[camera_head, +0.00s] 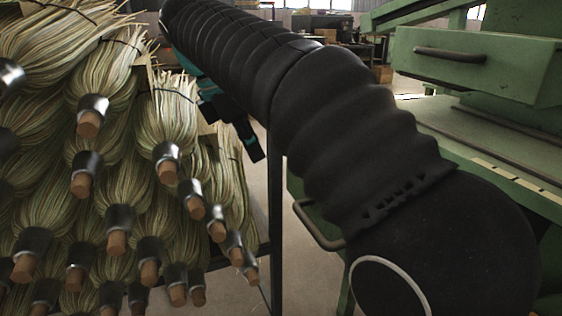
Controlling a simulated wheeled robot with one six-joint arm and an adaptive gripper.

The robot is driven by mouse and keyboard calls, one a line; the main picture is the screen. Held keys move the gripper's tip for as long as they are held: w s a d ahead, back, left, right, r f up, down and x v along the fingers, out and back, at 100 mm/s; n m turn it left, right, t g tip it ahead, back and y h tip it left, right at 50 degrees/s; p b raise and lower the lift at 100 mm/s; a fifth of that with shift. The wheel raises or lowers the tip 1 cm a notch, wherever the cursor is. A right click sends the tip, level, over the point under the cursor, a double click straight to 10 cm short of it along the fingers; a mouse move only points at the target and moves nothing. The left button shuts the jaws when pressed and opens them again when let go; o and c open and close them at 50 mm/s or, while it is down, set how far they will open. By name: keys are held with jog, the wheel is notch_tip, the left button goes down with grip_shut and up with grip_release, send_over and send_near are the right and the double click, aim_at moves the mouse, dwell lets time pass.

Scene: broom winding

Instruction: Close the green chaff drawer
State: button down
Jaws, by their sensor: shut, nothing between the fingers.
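A green drawer (510,68) with a dark bar handle (450,54) is at the upper right, standing out from the green machine. A second bar handle (318,228) shows lower down on a green front, mostly hidden behind my arm. I cannot tell for certain which of the two is the chaff drawer. My gripper (254,152) is at the far end of my black-sleeved arm, left of both handles and apart from them. It is shut and empty, partly hidden by the arm, close to the broom bundles.
A rack of several broom heads (120,190) with straw bristles and wooden stubs fills the left side. A dark rack post (275,220) stands beside it. The green machine (480,150) fills the right. Some bare floor (305,268) shows between them. Boxes stand in the background.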

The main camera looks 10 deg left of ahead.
jog(key=shift+w+d+f+b, duration=0.65)
jog(key=shift+d+f, duration=0.4)
jog(key=shift+f, duration=0.45)
jog(key=shift+w+d+f+b, duration=0.4)
jog(key=shift+w+d+f, duration=0.3)
jog(key=shift+d+f, duration=0.6)
jog(key=shift+w+d+f+b, duration=0.55)
jog(key=shift+w+d+f, duration=0.25)
jog(key=shift+f, duration=0.85)
jog(key=shift+d, duration=0.1)
